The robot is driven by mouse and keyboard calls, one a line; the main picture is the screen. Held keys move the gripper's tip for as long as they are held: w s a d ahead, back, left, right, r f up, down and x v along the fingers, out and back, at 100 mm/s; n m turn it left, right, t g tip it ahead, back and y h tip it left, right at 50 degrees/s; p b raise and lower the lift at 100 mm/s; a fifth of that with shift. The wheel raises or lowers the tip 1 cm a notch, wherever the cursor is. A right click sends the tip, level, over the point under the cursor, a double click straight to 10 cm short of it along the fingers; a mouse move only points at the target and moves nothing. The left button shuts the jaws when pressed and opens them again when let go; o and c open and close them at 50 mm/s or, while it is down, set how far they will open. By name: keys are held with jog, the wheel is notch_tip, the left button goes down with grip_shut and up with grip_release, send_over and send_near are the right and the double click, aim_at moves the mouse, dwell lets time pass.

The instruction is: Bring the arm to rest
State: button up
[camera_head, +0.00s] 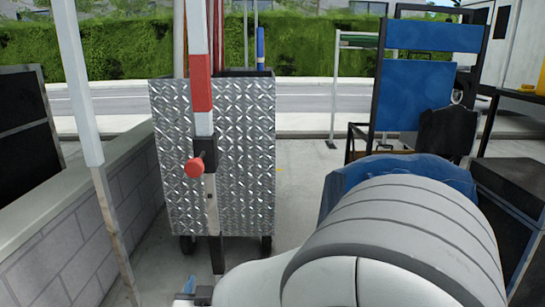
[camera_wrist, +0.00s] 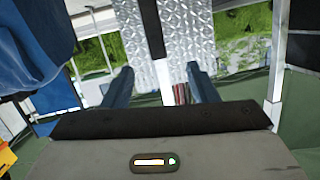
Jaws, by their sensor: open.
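My gripper shows in the wrist view (camera_wrist: 160,72) with its two blue fingers spread apart. Nothing is clasped between them. A pole with a black upper part and a white lower part (camera_wrist: 165,82) shows in the gap between the fingers; I cannot tell how far off it is. In the head view my white arm fills the lower right, and only a small part of my gripper (camera_head: 191,288) shows at the bottom, near the foot of a red and white pole (camera_head: 201,95). The rest of the gripper is hidden or out of frame there.
A diamond-plate metal cart (camera_head: 240,140) on wheels stands behind the pole. A red knob (camera_head: 194,167) sits on the pole. A grey block wall (camera_head: 70,215) and a slanted white pole (camera_head: 80,80) are at left. A blue-panelled rack (camera_head: 405,95) and black cases (camera_head: 510,205) are at right.

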jog(key=w+d+r+n+g+y+p, duration=0.1)
jog(key=d+r+g+p, duration=0.2)
jog(key=d+r+p, duration=0.35)
jog(key=d+r+g+y+p, duration=0.1)
jog(key=d+r+g+p, duration=0.25)
jog(key=r+p, duration=0.5)
jog(key=s+d+r+g+h+p, duration=0.2)
jog(key=s+d+r+p, duration=0.3)
jog(key=d, duration=0.4)
jog(key=s+d+r+m+g+h+p, duration=0.1)
jog(key=s+d+r+g+h+p, duration=0.1)
jog(key=s+d+r+g+p, duration=0.2)
jog(key=s+d+r+p, duration=0.1)
jog(key=s+d+r, duration=0.2)
jog(key=s+d, duration=0.2)
jog(key=shift+d+r, duration=0.25)
jog(key=shift+d, duration=0.4)
